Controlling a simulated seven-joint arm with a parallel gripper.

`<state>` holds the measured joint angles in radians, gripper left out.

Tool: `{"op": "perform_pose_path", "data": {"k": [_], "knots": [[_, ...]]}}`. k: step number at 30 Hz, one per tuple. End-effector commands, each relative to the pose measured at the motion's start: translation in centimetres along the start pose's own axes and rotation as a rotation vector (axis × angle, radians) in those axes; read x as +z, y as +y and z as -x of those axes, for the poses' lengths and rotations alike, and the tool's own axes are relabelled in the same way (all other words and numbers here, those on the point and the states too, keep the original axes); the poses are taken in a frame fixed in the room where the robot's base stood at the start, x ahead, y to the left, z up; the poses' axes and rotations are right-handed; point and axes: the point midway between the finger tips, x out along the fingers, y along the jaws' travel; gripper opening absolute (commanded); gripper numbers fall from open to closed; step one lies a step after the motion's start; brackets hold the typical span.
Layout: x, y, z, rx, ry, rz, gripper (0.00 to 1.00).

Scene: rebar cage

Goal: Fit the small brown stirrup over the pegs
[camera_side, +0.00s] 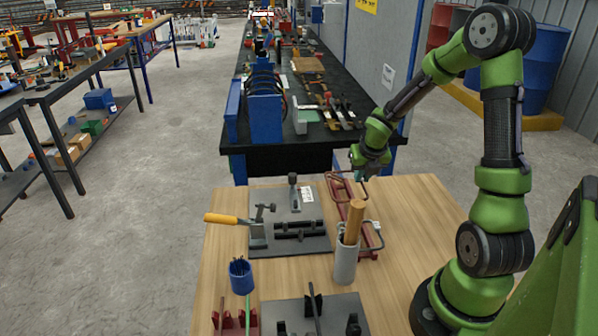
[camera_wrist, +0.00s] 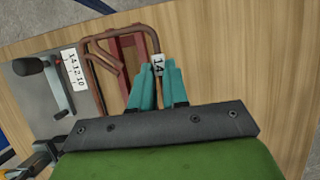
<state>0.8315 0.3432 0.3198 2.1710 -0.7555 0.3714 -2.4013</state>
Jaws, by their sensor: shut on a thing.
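My gripper (camera_side: 360,172) is low over the far right part of the wooden table, at the red rack (camera_side: 357,213). In the wrist view its two teal fingers (camera_wrist: 156,75) are shut on one side of a brown stirrup (camera_wrist: 118,33), a bent bar loop. A small white tag marked 14 (camera_wrist: 158,66) shows between the fingertips. The stirrup lies over or against the red rack; I cannot tell whether they touch. Another dark stirrup (camera_side: 371,247) is at the near end of the rack. Black upright pegs (camera_side: 313,304) stand on a grey plate (camera_side: 285,312) at the front.
A grey bending plate (camera_side: 318,243) with a yellow-handled lever (camera_side: 222,219) lies left of the rack. A grey cup (camera_side: 345,262) with a wooden handle stands close in front of the rack. A blue cup (camera_side: 240,273) stands at the left front. The table's right side is clear.

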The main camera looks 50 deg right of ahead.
Motion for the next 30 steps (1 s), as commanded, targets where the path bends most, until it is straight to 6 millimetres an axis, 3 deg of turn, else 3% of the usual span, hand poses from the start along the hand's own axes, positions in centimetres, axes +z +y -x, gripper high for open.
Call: {"op": "perform_pose_path", "data": {"k": [6,10,13,17,22,26,30], "knots": [[2.0,-0.1,4.4,-0.001,-0.007,-0.004,0.0],[2.5,0.3,5.9,0.002,-0.006,0.006,0.0],[2.2,2.0,6.5,0.021,-0.003,0.047,0.0],[0.3,6.3,6.8,0.065,0.001,0.156,0.0],[-4.1,12.3,7.3,0.092,0.0,0.22,0.0],[-6.3,14.3,7.5,0.074,0.0,0.176,0.0],[-6.8,14.4,7.4,0.041,-0.002,0.092,0.0]]}}
